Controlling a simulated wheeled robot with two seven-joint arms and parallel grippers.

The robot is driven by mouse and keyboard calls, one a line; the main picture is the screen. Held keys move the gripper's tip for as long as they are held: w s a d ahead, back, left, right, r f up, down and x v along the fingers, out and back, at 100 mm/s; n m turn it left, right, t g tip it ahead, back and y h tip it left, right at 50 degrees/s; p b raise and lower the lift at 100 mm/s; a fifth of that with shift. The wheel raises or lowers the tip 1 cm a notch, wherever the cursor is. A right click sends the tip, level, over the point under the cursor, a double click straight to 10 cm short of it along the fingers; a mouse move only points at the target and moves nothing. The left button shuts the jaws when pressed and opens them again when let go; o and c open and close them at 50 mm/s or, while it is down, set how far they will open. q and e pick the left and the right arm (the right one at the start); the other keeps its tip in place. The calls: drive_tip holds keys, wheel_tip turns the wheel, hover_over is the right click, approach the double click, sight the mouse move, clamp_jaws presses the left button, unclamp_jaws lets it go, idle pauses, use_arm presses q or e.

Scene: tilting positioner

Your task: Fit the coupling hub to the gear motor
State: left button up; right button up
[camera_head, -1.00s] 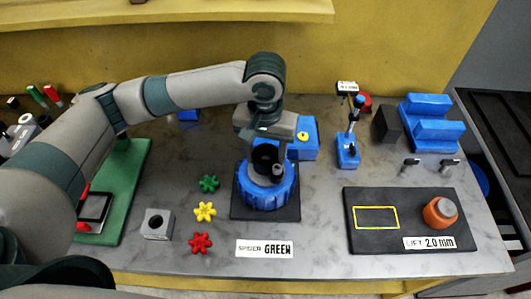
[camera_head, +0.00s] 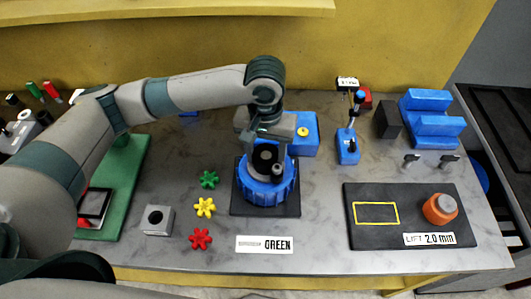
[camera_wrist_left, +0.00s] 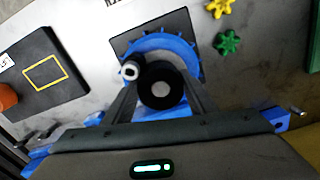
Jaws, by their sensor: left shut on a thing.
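My left gripper (camera_head: 268,143) points down over a blue ribbed round body (camera_head: 268,192) on a dark square plate; I take this body as the gear motor's unit. In the left wrist view, the gripper (camera_wrist_left: 160,84) is shut on a black round part with a grey centre (camera_wrist_left: 160,90), seemingly the coupling hub (camera_head: 265,156). A smaller black cylinder with a pale ring (camera_wrist_left: 130,71) stands close beside it, above the blue body (camera_wrist_left: 160,45). I cannot tell whether the hub touches the motor. My right gripper is not in view.
Green (camera_head: 209,179), yellow (camera_head: 205,207) and red (camera_head: 200,239) star-shaped spiders and a grey bored block (camera_head: 158,221) lie to the left. A dark mat (camera_head: 375,237) with an orange part (camera_head: 440,208) is at right. A blue stand (camera_head: 348,148) is behind.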

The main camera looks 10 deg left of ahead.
use_arm(q)
drive_tip(key=o, duration=1.7)
drive_tip(key=shift+f, duration=0.1)
drive_tip(key=shift+r, duration=0.8)
wheel_tip(320, 180, up, 16)
drive_tip(key=b, duration=0.3)
